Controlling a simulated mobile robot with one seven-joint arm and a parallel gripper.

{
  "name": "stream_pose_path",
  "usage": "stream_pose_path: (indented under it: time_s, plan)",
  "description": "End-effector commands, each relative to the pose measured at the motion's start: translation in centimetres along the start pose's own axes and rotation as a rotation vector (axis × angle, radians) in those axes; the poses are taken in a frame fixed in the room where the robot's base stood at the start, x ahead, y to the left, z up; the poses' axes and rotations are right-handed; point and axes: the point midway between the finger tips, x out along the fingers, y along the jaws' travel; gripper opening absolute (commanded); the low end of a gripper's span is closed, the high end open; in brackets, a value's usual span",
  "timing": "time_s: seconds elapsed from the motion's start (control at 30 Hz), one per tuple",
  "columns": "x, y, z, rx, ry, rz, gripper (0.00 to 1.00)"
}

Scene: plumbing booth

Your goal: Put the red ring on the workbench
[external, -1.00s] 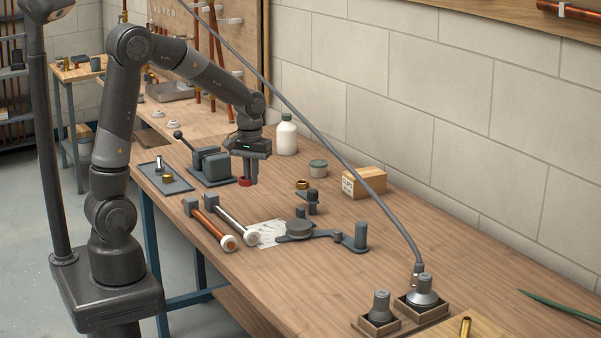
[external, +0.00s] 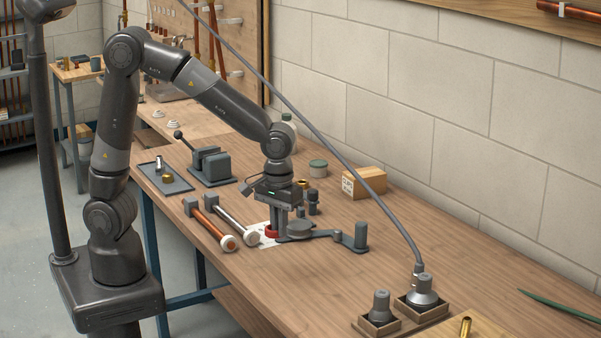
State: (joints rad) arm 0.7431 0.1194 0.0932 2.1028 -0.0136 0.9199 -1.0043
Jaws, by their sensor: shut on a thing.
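The red ring (external: 271,232) is between the fingertips of my gripper (external: 277,233), which is shut on it. I cannot tell whether the ring touches the paper or bench. My fingers hide part of the ring.
Two hammer-like tools, one copper-handled (external: 214,230) and one silver-handled (external: 232,220), lie close on the left. The front middle of the bench is clear.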

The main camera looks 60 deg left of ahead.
Motion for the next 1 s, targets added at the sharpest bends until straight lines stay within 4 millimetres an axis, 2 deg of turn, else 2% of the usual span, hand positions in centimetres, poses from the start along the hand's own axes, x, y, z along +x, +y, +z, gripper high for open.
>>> stream_pose_path:
  time_s: [0.03,0.2,0.37,0.47,0.8,1.0]
  plan:
    - [0.0,0.8,1.3,0.017,0.0,0.0,0.0]
    - [0.0,2.1,4.0,0.042,0.0,0.0,0.0]
    - [0.3,2.5,4.5,0.047,0.0,-0.001,0.0]
    - [1.2,2.3,3.1,0.043,-0.001,-0.002,0.0]
    - [5.7,0.9,-4.3,0.044,0.0,-0.002,0.0]
    - [7.0,0.6,-6.4,0.047,0.0,0.0,0.0]
